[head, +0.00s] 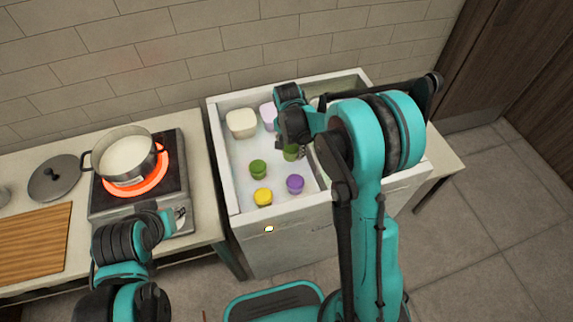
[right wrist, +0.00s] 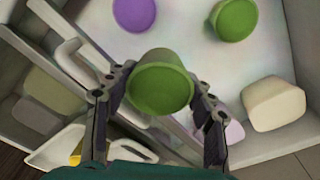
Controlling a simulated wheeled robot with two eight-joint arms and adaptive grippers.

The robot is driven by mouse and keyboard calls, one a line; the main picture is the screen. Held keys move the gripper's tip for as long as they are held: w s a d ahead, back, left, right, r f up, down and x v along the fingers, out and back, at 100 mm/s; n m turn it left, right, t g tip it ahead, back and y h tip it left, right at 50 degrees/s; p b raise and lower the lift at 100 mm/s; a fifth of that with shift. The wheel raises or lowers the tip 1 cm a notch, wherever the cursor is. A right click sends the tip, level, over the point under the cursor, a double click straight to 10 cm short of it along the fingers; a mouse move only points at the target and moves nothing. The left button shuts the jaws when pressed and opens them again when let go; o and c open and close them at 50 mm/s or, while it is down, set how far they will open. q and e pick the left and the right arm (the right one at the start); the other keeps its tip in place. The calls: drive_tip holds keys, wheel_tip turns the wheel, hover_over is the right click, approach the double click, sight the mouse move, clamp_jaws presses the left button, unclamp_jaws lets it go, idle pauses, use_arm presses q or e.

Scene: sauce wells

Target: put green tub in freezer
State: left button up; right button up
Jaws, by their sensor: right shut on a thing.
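My right gripper (head: 294,136) is shut on a green tub (head: 290,153), over the open white freezer (head: 243,222) beside its divider. In the right wrist view the green tub (right wrist: 160,84) is between the two fingers of the right gripper (right wrist: 160,108). A second green tub (head: 258,167) stands on the floor of the freezer's left compartment; it also shows in the right wrist view (right wrist: 236,18). Whether the held tub touches the floor is unclear. My left arm shows at lower left in the head view, but I cannot make out its gripper.
A yellow tub (head: 263,197), a purple tub (head: 295,184), a cream tub (head: 241,123) and a lilac tub (head: 268,116) are in the same compartment. My right arm hides much of the right compartment. A pot (head: 124,158) sits on a glowing burner at left.

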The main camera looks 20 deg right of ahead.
drive_tip(key=w+m, duration=0.3)
drive_tip(key=m, duration=0.1)
drive_tip(key=m+b, duration=0.2)
drive_tip(key=b, duration=0.3)
approach(288, 163)
drive_tip(key=shift+h, duration=0.3)
drive_tip(key=f, duration=0.6)
drive_tip(key=shift+w, duration=0.2)
drive_tip(key=shift+f, duration=0.15)
drive_tip(key=o, duration=1.2)
